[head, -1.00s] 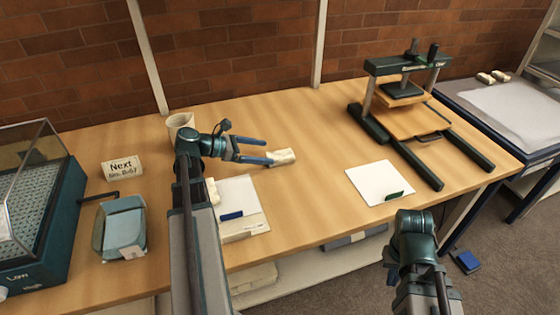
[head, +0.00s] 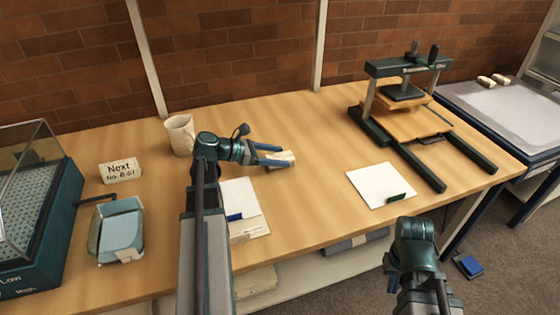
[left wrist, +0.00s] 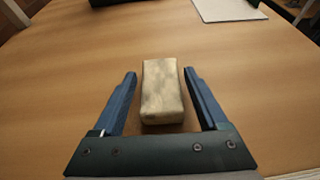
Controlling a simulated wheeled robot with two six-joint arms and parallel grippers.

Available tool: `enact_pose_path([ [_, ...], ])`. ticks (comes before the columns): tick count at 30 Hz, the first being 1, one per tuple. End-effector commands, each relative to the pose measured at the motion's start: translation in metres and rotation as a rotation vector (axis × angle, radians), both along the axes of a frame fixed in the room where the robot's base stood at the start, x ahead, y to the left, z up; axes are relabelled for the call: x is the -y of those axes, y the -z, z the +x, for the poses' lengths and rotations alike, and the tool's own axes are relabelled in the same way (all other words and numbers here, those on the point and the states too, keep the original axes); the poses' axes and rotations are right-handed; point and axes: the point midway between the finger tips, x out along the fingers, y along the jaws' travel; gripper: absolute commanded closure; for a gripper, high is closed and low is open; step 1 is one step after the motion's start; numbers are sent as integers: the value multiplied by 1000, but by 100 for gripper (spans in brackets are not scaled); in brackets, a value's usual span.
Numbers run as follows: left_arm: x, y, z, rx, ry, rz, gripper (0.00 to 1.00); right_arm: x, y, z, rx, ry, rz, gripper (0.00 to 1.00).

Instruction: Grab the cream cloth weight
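The cream cloth weight (head: 287,160) is a small pale block lying on the wooden table, a little left of the middle in the head view. My left gripper (head: 284,155) is open around it, low over the table. In the left wrist view the weight (left wrist: 161,92) lies lengthwise between the two blue fingers, with a narrow gap on each side and no finger visibly touching it. Part of it is hidden behind the fingers in the head view. My right wrist shows at the lower right, off the table's front edge; its fingers are hidden.
A cream jug (head: 180,134) stands behind my left arm. A white folder (head: 245,203) lies in front of the left gripper. A white card (head: 378,184) and a dark press (head: 375,132) are to the right. The table between weight and card is clear.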

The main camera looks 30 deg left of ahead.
Motion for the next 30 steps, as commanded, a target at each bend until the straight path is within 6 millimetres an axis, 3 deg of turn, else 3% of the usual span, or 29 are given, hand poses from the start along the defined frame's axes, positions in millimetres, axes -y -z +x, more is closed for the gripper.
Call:
enact_pose_path([
  [2,0,0,0,0,0,0,40,0,0,0,0,0,0,100],
  [12,0,0,0,0,0,0,100,0,0,0,0,0,0,100],
  [23,0,-1,0,1,0,-1,100,0,-1,0,0,0,0,100],
  [30,0,-13,0,1,0,-1,100,0,-13,0,0,0,0,100],
])
